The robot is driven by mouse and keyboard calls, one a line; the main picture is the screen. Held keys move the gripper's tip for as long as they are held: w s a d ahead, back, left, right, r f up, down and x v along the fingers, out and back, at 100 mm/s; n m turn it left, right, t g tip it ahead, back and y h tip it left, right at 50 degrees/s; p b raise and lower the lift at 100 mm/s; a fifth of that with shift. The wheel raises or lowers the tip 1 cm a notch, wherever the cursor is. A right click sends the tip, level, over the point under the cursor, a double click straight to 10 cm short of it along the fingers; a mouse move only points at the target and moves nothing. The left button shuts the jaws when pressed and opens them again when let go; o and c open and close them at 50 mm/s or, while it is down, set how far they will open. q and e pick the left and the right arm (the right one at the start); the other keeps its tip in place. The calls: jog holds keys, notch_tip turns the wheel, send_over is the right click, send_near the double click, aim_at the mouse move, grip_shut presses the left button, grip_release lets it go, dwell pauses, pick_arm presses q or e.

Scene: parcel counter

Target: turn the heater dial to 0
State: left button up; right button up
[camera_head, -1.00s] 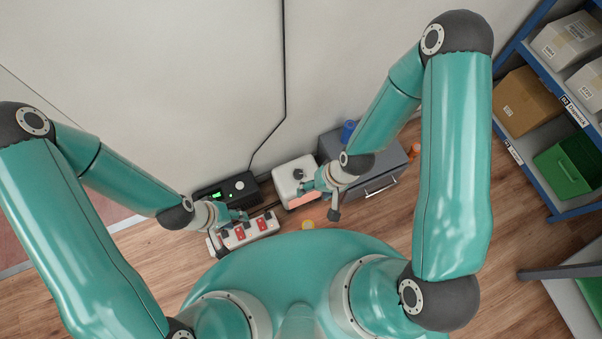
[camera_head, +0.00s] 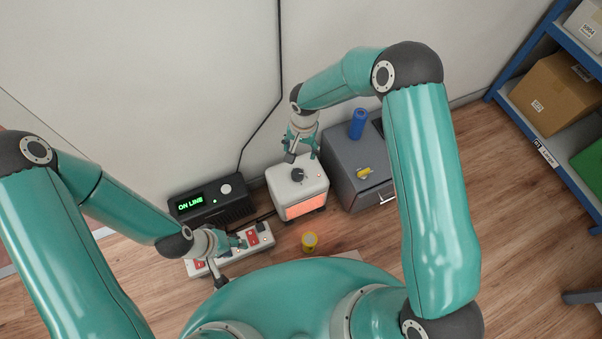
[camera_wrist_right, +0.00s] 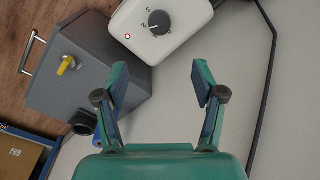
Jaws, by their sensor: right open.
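The heater (camera_head: 285,187) is a white box with a glowing orange front, standing on the floor by the wall. Its dark round dial (camera_head: 298,174) is on top; it also shows in the right wrist view (camera_wrist_right: 159,22), with small marks around it. My right gripper (camera_head: 303,156) is open and empty, above the heater's back edge and behind the dial. In the right wrist view its fingers (camera_wrist_right: 160,80) are spread apart and the dial lies beyond them, untouched. My left gripper (camera_head: 231,262) appears open, with its fingers spread over the power strip.
The power strip (camera_head: 261,239) has red switches. A black box (camera_head: 236,208) reading "ON LINE" stands left of the heater. A grey cabinet (camera_head: 349,174) with a yellow knob (camera_head: 364,173) and a blue cylinder (camera_head: 358,123) is at its right.

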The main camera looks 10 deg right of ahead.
aim_at(298, 173)
jog(key=f+b, duration=0.1)
jog(key=f, duration=0.4)
jog(key=f+b, duration=0.1)
jog(key=f, duration=0.4)
jog(key=f+b, duration=0.1)
jog(key=f, duration=0.4)
jog(key=shift+w+a+f+b, duration=0.2)
jog(key=shift+a+f+b, duration=0.1)
jog(key=shift+a, duration=0.1)
jog(key=c, duration=1.1)
jog(key=shift+d+r, duration=0.1)
jog(key=shift+d, duration=0.1)
jog(key=shift+c, duration=0.2)
jog(key=shift+a, duration=0.15)
